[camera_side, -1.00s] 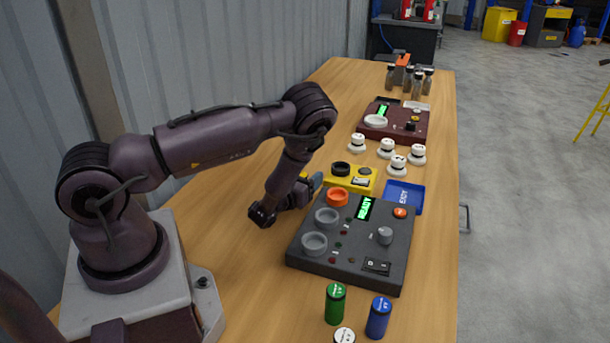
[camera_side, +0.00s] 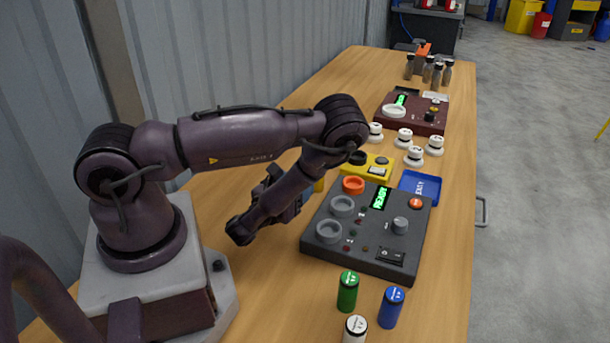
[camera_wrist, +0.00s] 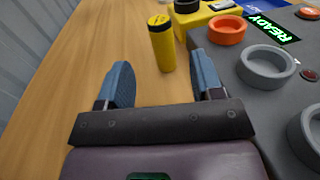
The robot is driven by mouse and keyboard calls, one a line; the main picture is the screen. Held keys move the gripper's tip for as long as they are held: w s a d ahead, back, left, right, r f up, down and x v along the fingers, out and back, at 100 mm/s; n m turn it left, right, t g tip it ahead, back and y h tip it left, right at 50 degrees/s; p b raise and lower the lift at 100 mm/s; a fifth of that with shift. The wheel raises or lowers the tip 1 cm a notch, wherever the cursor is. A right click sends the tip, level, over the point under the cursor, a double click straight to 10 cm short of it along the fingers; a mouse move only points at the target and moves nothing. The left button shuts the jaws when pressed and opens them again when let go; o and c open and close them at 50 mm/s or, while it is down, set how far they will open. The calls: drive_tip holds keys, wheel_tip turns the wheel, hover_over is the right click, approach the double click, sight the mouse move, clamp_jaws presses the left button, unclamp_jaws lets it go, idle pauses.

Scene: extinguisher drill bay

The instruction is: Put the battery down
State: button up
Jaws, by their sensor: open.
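The yellow battery (camera_wrist: 162,47) with a dark top stands upright on the wooden table in the wrist view, just ahead of my gripper (camera_wrist: 163,84). My gripper's two blue fingers are spread wide with nothing between them, and a gap separates them from the battery. The dark grey console (camera_side: 368,230), with an orange ring (camera_side: 353,185) and two grey rings, lies to the right of the battery.
Green (camera_side: 348,291), blue (camera_side: 391,307) and white (camera_side: 355,329) batteries stand in front of the console. A yellow box (camera_side: 367,167), a blue tray (camera_side: 420,186), several white knobs and a maroon console (camera_side: 415,113) lie beyond. Bare table lies left of the yellow battery.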

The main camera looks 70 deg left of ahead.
drive_tip(key=shift+s+d+r, duration=0.1)
drive_tip(key=shift+s+r, duration=0.05)
drive_tip(key=shift+r, duration=0.05)
drive_tip(key=s+a+r+n+g+y, duration=0.2)
drive_tip(key=s+r+n+g+y, duration=0.15)
drive_tip(key=r+n+g, duration=0.6)
drive_tip(key=s+a+r+n+g+y, duration=0.15)
drive_tip(key=r+n+g+y, duration=0.25)
drive_tip(key=r+n+g, duration=0.6)
drive_tip(key=s+d+r+n+t+h, duration=0.2)
drive_tip(key=d+n+h, duration=0.2)
drive_tip(key=d+h, duration=0.2)
drive_tip(key=s+d+r+n+t+h, duration=0.2)
drive_tip(key=s+d+n+h, duration=0.1)
drive_tip(key=d+n+h, duration=0.2)
drive_tip(key=shift+s+d+r+h, duration=0.15)
drive_tip(key=shift+d+h, duration=0.65)
drive_tip(key=shift+h, duration=0.25)
drive_tip(key=shift+o, duration=0.5)
drive_tip(key=d+r+t+h, duration=0.4)
drive_tip(key=d+r+t, duration=0.2)
drive_tip(key=d, duration=0.1)
drive_tip(key=shift+w+d+n, duration=0.2)
drive_tip(key=shift+w+n, duration=0.15)
